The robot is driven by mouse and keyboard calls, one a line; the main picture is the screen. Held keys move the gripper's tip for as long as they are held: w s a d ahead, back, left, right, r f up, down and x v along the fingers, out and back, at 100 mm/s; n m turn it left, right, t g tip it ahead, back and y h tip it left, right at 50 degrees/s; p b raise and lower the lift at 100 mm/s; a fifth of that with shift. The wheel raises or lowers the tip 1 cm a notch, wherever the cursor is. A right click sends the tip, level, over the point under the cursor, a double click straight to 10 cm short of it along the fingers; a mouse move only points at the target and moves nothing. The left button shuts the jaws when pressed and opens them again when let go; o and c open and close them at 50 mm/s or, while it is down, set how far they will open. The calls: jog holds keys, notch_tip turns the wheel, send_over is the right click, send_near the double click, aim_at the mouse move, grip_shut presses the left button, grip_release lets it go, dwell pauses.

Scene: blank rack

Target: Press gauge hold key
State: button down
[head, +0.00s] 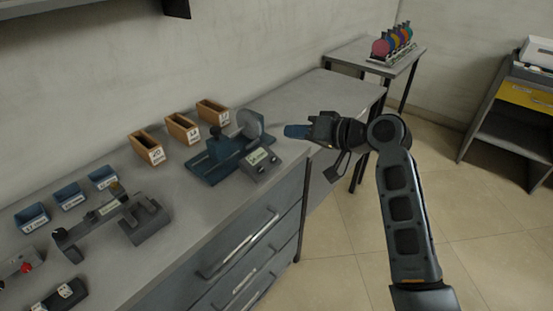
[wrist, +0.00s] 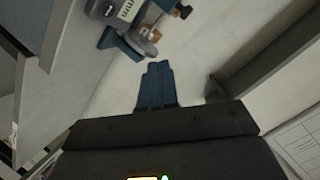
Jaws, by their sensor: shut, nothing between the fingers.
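My gripper (head: 290,131) is shut and empty, held in the air near the bench's right part, to the right of a blue bench device. Its blue fingers lie together in the wrist view (wrist: 158,66). The blue device (head: 213,163) has a pale round disc and stands on the bench. A small grey box (head: 260,163) with a light display panel sits against its front. Another grey device (head: 103,211) with a light label stands further left. I cannot tell which is the gauge, and no hold key can be made out. The wrist view shows part of a device marked "mm" (wrist: 128,10), apart from the fingers.
Three orange-brown bins (head: 148,147) and three blue bins (head: 70,197) line the back of the grey bench (head: 185,235). A box with a red button (head: 25,267) is at far left. A side table (head: 350,57) holds coloured discs (head: 381,47). The bench's far right is clear.

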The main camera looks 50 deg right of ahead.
aim_at(273, 160)
jog(key=shift+f, duration=0.15)
jog(key=w+f+b, duration=0.3)
jog(key=f+b, duration=0.4)
jog(key=shift+w+f, duration=0.35)
jog(key=shift+f, duration=0.05)
jog(key=shift+a, duration=0.1)
dwell(1.8)
jog(key=shift+w+f, duration=0.2)
jog(key=shift+f, duration=0.15)
jog(key=shift+w+f+b, duration=0.1)
jog(key=shift+f+b, duration=0.2)
jog(key=shift+b, duration=0.05)
dwell(0.8)
jog(key=shift+r, duration=0.15)
jog(key=shift+s+r+p, duration=0.3)
jog(key=shift+r+p, duration=0.2)
jog(key=shift+p, duration=0.15)
jog(key=shift+r, duration=0.1)
